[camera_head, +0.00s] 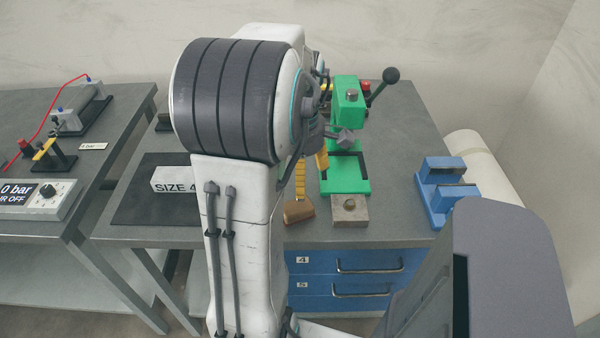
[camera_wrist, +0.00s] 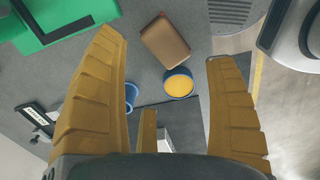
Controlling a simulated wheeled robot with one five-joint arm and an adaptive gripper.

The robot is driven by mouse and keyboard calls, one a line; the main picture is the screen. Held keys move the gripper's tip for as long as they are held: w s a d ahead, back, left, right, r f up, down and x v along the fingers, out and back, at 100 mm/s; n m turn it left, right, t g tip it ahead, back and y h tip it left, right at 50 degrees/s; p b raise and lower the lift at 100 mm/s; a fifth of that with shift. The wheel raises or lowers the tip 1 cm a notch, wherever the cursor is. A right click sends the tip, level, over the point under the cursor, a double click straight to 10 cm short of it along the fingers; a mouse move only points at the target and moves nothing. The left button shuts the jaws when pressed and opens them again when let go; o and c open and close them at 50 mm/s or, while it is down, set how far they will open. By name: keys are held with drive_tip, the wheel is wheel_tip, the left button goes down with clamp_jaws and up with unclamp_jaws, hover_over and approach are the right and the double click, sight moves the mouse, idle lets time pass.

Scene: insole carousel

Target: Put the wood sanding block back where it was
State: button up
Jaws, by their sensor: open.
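The wood sanding block (camera_head: 298,211) is a small brown block on the grey bench, near its front edge, just left of a grey metal block. In the wrist view the sanding block (camera_wrist: 165,42) lies at the top centre, beyond and between my fingertips. My gripper (camera_head: 311,172) has yellow fingers and is above the bench, partly hidden behind my arm in the head view. In the wrist view my gripper (camera_wrist: 166,50) is spread wide, with nothing held between the fingers.
A green press (camera_head: 350,130) with a black-knobbed lever stands behind the grey metal block (camera_head: 349,210). A blue fixture (camera_head: 440,185) is at right. A SIZE 4 block (camera_head: 175,180) sits on a black mat (camera_head: 150,207). A blue-rimmed orange pot (camera_wrist: 178,83) is close to the sanding block.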

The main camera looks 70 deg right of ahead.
drive_tip(key=shift+r, duration=0.4)
drive_tip(key=w+a+r+m+t+h, duration=0.1)
drive_tip(key=w+a+r, duration=0.1)
drive_tip(key=w+a, duration=1.1)
drive_tip(key=a+f+m+t+y, duration=0.1)
drive_tip(key=a+m+t, duration=0.1)
drive_tip(key=a, duration=1.8)
drive_tip(key=shift+w+a, duration=0.15)
drive_tip(key=shift+w, duration=0.05)
drive_tip(key=shift+r+p, duration=1.35)
drive_tip(key=shift+r, duration=0.1)
